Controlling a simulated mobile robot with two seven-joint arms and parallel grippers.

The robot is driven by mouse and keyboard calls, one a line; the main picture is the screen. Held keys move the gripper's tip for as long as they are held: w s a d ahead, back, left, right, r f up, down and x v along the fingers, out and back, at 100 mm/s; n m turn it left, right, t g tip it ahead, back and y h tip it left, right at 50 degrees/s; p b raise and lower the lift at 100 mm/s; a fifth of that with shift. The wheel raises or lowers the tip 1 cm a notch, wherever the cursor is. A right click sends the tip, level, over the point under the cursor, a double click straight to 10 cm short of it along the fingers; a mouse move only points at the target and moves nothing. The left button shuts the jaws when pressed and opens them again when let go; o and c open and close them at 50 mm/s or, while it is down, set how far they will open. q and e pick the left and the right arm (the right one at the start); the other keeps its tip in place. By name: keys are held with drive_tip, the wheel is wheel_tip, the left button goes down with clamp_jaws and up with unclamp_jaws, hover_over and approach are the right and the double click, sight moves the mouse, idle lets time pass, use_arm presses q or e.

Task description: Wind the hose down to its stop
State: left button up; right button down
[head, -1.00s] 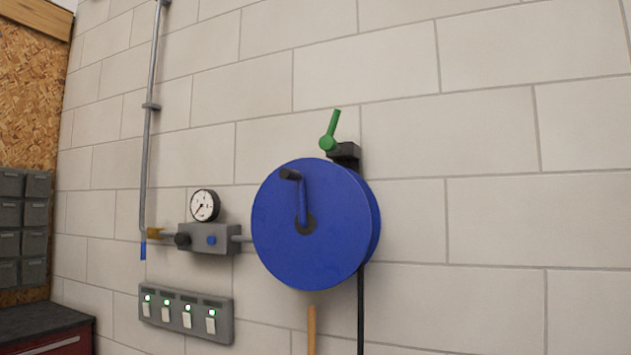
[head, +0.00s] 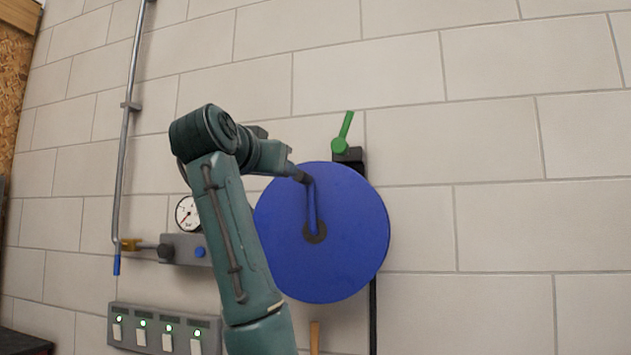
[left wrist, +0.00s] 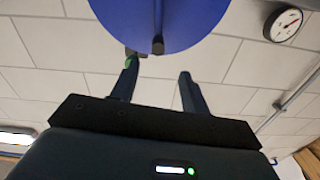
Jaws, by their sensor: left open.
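The blue hose reel (head: 345,245) is on the block wall, with a blue crank arm (head: 311,208) pointing up from its dark hub. The crank's dark handle knob (head: 302,178) is at the top of the arm. The black hose (head: 373,315) hangs straight down below the reel; its lower end is out of view. My left gripper (head: 284,168) is beside the knob in the head view, its fingers hardly visible there. In the left wrist view its fingers (left wrist: 158,72) are apart and empty, with the knob (left wrist: 157,45) just beyond the gap. My right gripper is not in view.
A green lever (head: 343,133) on a black bracket stands just above the reel. A pressure gauge (head: 186,213), partly behind my left arm, and a grey valve block (head: 180,248) are left of the reel. A switch panel (head: 155,328) is below. The wall on the right is clear.

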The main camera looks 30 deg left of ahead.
sight(299, 176)
use_arm(q)
drive_tip(key=p+x, duration=0.1)
drive_tip(key=x, duration=0.2)
drive_tip(key=p+x, duration=0.2)
drive_tip(key=x, duration=0.2)
drive_tip(key=r+p+x, duration=0.1)
drive_tip(key=p+x, duration=0.1)
drive_tip(key=x, duration=0.2)
drive_tip(key=shift+w+d, duration=0.15)
drive_tip(key=shift+w, duration=0.05)
drive_tip(key=shift+w+f, duration=0.15)
drive_tip(key=shift+w, duration=0.45)
drive_tip(key=shift+w+a, duration=0.15)
drive_tip(key=shift+a, duration=0.05)
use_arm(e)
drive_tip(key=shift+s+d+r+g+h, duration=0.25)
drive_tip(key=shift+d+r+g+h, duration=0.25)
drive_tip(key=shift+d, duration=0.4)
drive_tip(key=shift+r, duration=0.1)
use_arm(q)
clamp_jaws()
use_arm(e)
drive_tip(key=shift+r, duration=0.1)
